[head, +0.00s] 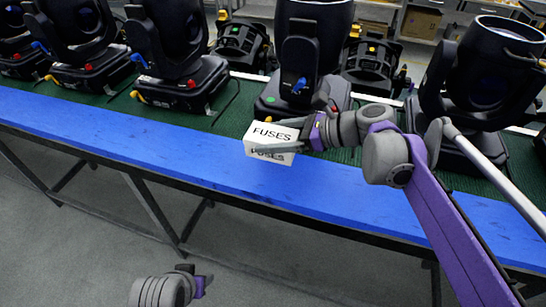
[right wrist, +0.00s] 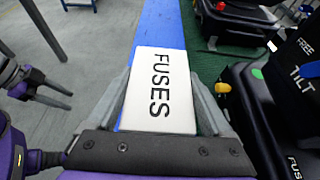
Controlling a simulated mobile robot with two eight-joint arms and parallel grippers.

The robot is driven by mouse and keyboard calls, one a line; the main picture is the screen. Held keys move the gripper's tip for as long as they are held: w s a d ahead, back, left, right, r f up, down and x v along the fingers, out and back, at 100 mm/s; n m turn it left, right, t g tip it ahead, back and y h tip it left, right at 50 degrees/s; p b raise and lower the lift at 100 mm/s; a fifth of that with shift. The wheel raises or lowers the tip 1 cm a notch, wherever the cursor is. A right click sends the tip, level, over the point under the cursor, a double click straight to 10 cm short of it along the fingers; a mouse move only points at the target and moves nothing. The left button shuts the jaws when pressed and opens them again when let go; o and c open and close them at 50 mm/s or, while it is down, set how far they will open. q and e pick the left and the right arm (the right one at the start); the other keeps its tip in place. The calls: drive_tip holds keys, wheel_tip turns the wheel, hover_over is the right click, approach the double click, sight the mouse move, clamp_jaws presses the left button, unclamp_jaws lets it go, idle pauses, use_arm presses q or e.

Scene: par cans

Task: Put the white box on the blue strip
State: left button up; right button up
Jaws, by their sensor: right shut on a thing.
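The white box (head: 262,148) with "FUSES" printed on it is between the fingers of my right gripper (head: 276,138). In the right wrist view the white box (right wrist: 160,88) lies between both fingers, lettered face towards the camera. My right gripper is shut on it. The blue strip (head: 120,143) runs along the near edge of the table. In the head view the box overlaps the border of the strip and the green surface; whether it touches either cannot be told. My left gripper (head: 200,284) shows partly at the bottom, away from the table, its fingers unclear.
Several black stage lights (head: 175,55) stand on the green surface (head: 225,118) behind the strip, one close behind my right gripper. A grey pole (head: 490,165) slants across the right side. The visible strip left of the box is bare. Open floor (head: 80,240) lies in front.

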drive_tip(key=f, duration=0.3)
drive_tip(key=shift+s, duration=0.2)
drive_tip(key=shift+w+f+b, duration=0.1)
drive_tip(key=shift+f+b, duration=0.25)
drive_tip(key=shift+f, duration=1.75)
drive_tip(key=shift+f, duration=0.2)
drive_tip(key=o, duration=1.3)
drive_tip(key=shift+r, duration=0.15)
